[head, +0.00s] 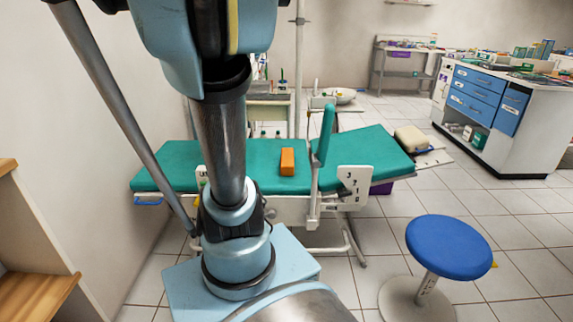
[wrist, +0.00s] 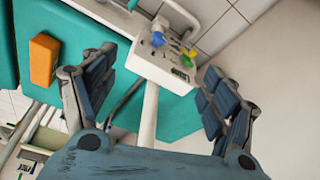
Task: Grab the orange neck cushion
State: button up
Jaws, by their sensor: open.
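The orange neck cushion (head: 287,161) is a small block lying on the green padded dental couch (head: 240,158), near its middle. In the wrist view the cushion (wrist: 44,60) lies at the upper left, outside my jaws and to the left of them. My gripper (wrist: 160,95) is open and empty, its dark padded fingers spread apart. Between and beyond the fingers are a pale instrument unit on a post and part of the green couch. My gripper does not show in the head view, where only my arm is seen.
A green upright armrest (head: 325,135) stands just right of the cushion. The pale instrument unit (wrist: 160,60) with coloured knobs is beyond my fingers. A blue stool (head: 449,247) stands at the front right and a blue-drawered cabinet (head: 480,95) behind. Tiled floor between them is clear.

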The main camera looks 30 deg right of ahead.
jog(key=w+d+m, duration=0.2)
jog(key=w+d, duration=0.8)
jog(key=d, duration=0.5)
jog(key=m+h, duration=0.2)
send_near(287, 157)
jog(key=shift+t, duration=0.4)
jog(key=shift+s+x, duration=0.1)
jog(key=shift+x, duration=2.65)
jog(key=shift+s+x, duration=0.15)
jog(key=shift+x, duration=2.6)
jog(key=shift+d, duration=0.1)
jog(key=shift+c, duration=0.3)
jog(key=c, duration=1.1)
